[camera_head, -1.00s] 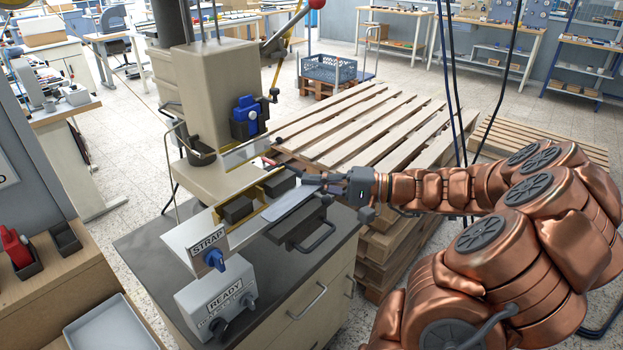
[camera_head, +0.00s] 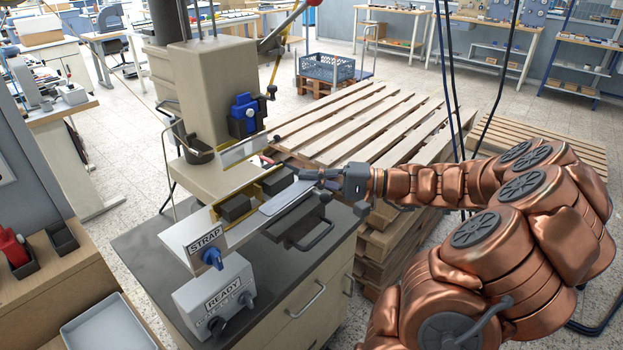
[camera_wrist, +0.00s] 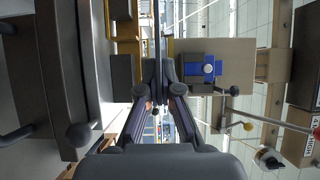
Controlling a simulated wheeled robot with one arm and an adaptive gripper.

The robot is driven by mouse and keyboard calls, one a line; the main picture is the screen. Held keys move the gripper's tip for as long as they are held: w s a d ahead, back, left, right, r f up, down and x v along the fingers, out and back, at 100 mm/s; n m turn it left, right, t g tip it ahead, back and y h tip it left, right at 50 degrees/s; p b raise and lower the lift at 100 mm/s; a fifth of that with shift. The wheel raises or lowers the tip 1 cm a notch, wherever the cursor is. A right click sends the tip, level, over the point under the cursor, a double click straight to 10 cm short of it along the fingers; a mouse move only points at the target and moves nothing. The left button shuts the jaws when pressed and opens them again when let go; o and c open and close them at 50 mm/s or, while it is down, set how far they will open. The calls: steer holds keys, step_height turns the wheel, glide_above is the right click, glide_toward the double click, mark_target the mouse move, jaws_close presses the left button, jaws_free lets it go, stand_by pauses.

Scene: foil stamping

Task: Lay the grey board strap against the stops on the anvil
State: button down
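The grey board strap (camera_head: 287,197) is a long, pale, thin piece with a rounded near end. My gripper (camera_head: 322,178) is shut on its far end, holding it beside the press fixture. In the wrist view my gripper (camera_wrist: 159,75) has its fingers close together around the strap (camera_wrist: 158,35), seen nearly edge-on. The anvil (camera_head: 180,238) shows as a bright metal bed behind the STRAP label. Two dark blocks (camera_head: 235,207) sit along it with yellow edging; whether they are the stops I cannot tell. The strap hides part of the bed, so contact is unclear.
The beige press column (camera_head: 215,90) with a blue unit (camera_head: 244,116) rises behind the bed. A dark handle (camera_head: 308,235) projects in front. The READY box (camera_head: 215,297) stands on the cabinet's dark top. A wooden pallet stack (camera_head: 385,240) stands to the right.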

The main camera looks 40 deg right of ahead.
steer(key=shift+w+d+f+b, duration=0.2)
steer(key=shift+w+d+f, duration=0.6)
steer(key=shift+w, duration=1.2)
steer(key=shift+w+d+f+b, duration=0.15)
steer(key=shift+w+d+f, duration=0.4)
steer(key=shift+w+d, duration=1)
steer(key=shift+w+d+f+b, duration=0.2)
steer(key=shift+w+d+f, duration=0.4)
steer(key=shift+w, duration=1.8)
steer(key=shift+w+d+f+b, duration=0.1)
steer(key=shift+w+f+b, duration=0.2)
steer(key=shift+w+b, duration=0.05)
stand_by(0.5)
steer(key=shift+b, duration=0.35)
stand_by(0.9)
